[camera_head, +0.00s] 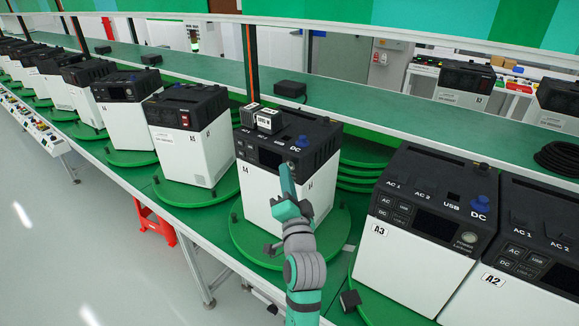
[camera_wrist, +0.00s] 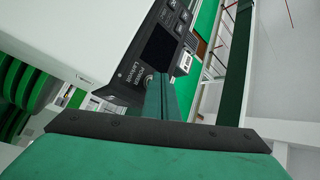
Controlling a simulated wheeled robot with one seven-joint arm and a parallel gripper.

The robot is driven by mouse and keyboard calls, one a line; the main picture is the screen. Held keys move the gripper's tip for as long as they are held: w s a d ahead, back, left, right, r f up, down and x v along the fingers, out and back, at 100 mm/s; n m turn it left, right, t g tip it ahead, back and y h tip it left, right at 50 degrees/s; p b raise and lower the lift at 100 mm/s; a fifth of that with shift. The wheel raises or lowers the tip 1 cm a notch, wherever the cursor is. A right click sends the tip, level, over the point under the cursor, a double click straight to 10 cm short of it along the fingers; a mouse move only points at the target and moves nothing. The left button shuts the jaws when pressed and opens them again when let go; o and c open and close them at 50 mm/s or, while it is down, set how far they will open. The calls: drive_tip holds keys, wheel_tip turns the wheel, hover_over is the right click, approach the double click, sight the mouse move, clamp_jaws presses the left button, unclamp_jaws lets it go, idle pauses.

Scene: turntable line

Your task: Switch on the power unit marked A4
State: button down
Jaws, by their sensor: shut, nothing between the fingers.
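The power unit between A3 and A5 (camera_head: 262,188) is a white box with a black top on a round green turntable (camera_head: 240,237). A small round button marked POWER (camera_wrist: 149,76) sits beside the screen. My gripper (camera_head: 287,172) is shut and empty, its teal fingertips at the right end of this panel. In the wrist view the fingertips (camera_wrist: 157,82) are right beside the button; I cannot tell whether they touch it.
Unit A3 (camera_head: 402,262) and unit A2 (camera_head: 500,301) stand close on the right, unit A5 (camera_head: 185,155) on the left. A small white-labelled block (camera_head: 268,122) lies on the middle unit's top. A green shelf (camera_head: 350,112) runs behind. A red stool (camera_head: 155,222) stands below.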

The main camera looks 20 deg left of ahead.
drive_tip(key=shift+w+d, duration=0.1)
idle(0.6)
drive_tip(key=shift+s+a, duration=0.3)
drive_tip(key=shift+s, duration=0.4)
drive_tip(key=shift+s, duration=0.1)
drive_tip(key=shift+s+a, duration=0.3)
drive_tip(key=shift+s, duration=0.45)
drive_tip(key=shift+s+a, duration=0.25)
drive_tip(key=shift+s, duration=0.5)
drive_tip(key=shift+s+a, duration=0.3)
drive_tip(key=shift+s, duration=0.45)
